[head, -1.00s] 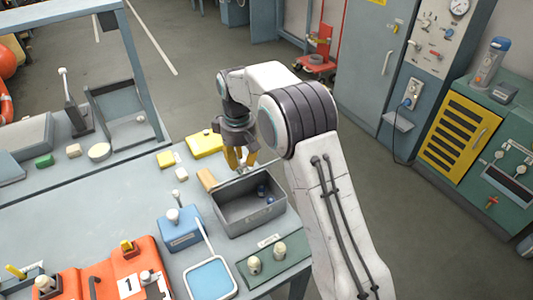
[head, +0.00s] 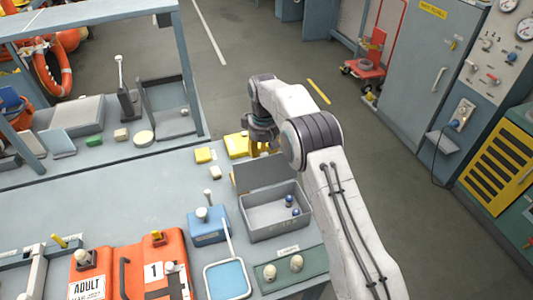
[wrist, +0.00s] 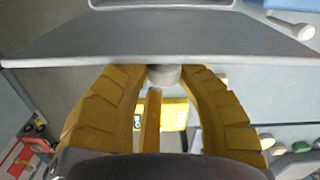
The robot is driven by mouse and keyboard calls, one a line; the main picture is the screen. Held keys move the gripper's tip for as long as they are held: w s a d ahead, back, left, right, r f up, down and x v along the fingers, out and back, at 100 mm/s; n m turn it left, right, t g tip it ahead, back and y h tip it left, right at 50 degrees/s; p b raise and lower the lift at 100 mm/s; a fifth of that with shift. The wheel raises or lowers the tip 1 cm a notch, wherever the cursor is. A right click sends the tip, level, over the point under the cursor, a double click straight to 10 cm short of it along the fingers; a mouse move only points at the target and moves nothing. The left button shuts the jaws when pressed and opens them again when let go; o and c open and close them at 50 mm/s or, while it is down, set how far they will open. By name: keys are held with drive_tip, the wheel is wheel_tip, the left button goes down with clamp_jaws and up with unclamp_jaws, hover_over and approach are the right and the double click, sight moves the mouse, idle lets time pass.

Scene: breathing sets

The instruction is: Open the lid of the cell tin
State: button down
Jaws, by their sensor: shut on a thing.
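The cell tin (head: 272,232) is a grey open-topped box on the bench. Its dark grey lid (head: 257,178) stands raised along the back edge, and the inside shows. Two small blue-and-white round pieces (head: 291,205) lie at the tin's right side. My gripper (head: 262,150) is behind the lid, partly hidden by it and by my arm. In the wrist view, its yellow fingers (wrist: 163,85) are shut around a short grey knob (wrist: 164,75) on the lid. The lid (wrist: 160,38) spans that view nearly edge-on, with a bit of the tin's rim above it.
A blue box (head: 207,228) with a white knob stands left of the tin. A green plate (head: 287,268) with two cream knobs and a blue tray (head: 228,280) lie in front. Yellow blocks (head: 237,146) sit near the back edge. An orange case (head: 130,272) is front left.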

drive_tip(key=shift+w+a+f, duration=0.1)
drive_tip(key=shift+a+f, duration=0.1)
drive_tip(key=shift+a, duration=0.05)
drive_tip(key=c, duration=1.4)
unclamp_jaws()
drive_tip(key=o, duration=0.4)
drive_tip(key=shift+a, duration=0.2)
drive_tip(key=shift+d+r, duration=0.1)
drive_tip(key=shift+r, duration=0.05)
drive_tip(key=shift+r, duration=3.65)
